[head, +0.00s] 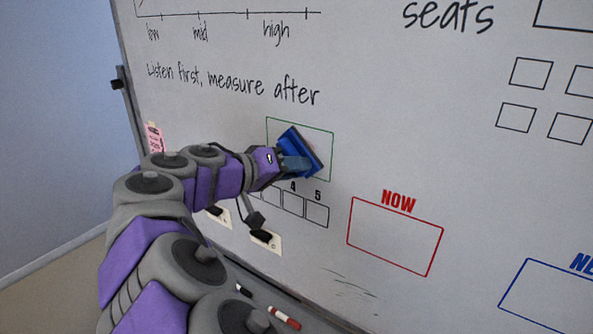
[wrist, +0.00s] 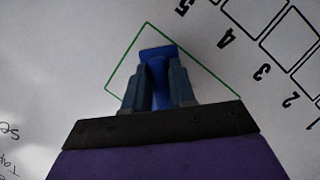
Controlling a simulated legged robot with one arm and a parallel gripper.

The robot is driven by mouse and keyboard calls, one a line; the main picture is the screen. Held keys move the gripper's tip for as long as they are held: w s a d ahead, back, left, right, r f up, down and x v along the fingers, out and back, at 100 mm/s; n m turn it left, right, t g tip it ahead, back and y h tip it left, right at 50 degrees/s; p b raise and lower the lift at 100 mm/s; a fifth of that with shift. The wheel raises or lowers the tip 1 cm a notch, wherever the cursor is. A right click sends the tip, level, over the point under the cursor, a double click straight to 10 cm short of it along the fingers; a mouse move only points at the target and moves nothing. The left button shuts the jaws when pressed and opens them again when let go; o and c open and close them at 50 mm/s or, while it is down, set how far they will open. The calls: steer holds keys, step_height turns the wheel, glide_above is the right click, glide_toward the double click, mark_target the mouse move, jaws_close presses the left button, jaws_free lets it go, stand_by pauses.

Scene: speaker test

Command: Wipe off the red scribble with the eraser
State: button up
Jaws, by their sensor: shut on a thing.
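A blue eraser (head: 299,150) is at the whiteboard (head: 420,130), tilted, inside the green-outlined box (head: 318,129). My gripper (head: 296,164) is shut on the eraser's handle. In the wrist view the eraser (wrist: 157,55) shows between the two fingers of my gripper (wrist: 160,80), within the green outline. Its face is toward the board; I cannot tell how firmly it touches. No red scribble is clearly visible in the green box; the eraser and gripper hide part of it.
A red-outlined box marked NOW (head: 395,237) and a blue-outlined box (head: 545,300) lie to the right. Numbered squares (head: 293,202) sit below the green box. A red marker (head: 284,318) lies on the tray below. Dark smudges (head: 350,284) mark the lower board.

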steer(key=w+a, duration=0.2)
steer(key=shift+w+a+p, duration=0.15)
steer(key=shift+a+p, duration=0.25)
steer(key=shift+a+f, duration=0.1)
stand_by(0.3)
steer(key=s+a+b, duration=0.1)
steer(key=s, duration=0.1)
steer(key=s+a+b, duration=0.1)
steer(key=s+a, duration=0.1)
steer(key=shift+s+a, duration=0.25)
steer(key=shift+s, duration=0.05)
steer(key=shift+s, duration=0.1)
